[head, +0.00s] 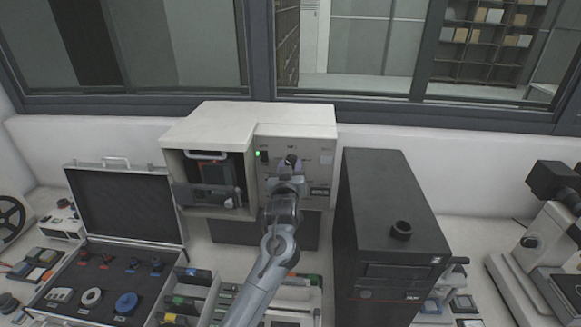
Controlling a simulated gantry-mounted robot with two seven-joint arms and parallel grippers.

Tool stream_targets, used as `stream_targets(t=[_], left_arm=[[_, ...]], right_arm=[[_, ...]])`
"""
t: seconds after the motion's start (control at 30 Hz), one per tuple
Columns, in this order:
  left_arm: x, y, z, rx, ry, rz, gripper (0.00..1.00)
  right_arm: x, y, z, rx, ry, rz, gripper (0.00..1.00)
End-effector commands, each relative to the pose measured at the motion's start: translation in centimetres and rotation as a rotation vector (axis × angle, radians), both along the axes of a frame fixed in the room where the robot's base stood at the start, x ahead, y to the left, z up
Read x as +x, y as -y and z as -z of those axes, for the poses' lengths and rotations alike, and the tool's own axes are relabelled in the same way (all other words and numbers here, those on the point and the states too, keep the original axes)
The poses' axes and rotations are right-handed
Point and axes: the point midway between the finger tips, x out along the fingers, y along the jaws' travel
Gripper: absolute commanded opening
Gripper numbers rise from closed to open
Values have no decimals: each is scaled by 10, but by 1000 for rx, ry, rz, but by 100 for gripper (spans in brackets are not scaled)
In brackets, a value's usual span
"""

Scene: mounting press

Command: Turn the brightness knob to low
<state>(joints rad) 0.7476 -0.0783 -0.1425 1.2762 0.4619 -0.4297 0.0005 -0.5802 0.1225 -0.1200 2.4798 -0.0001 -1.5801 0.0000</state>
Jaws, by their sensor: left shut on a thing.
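The brightness knob (291,159) is a small dark knob on the light front panel of the beige mounting press (320,150). My left gripper (290,172) is at this panel, shut on the knob. The gripper and wrist cover the lower part of the knob and part of the panel below it. The knob's pointer and its exact setting are too small to tell. My right gripper is not in view.
A green light (258,153) glows left of the knob. A tall black cabinet (390,190) stands close on the right. An open case (125,205) with several parts is at left. Trays (190,290) lie in front; a microscope (550,215) stands far right.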

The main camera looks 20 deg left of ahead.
Motion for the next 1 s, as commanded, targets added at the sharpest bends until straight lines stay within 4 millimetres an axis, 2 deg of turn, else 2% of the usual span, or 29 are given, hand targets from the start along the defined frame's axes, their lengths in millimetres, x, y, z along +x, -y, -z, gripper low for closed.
stream_targets(t=[0.2,0.5,1.0], left_arm=[[0,0,1,-183,46,-1,9],[0,0,1,-355,92,-1,9],[0,-1,1,-428,113,-1,9]], right_arm=[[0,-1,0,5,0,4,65],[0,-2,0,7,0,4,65],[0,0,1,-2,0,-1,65]])
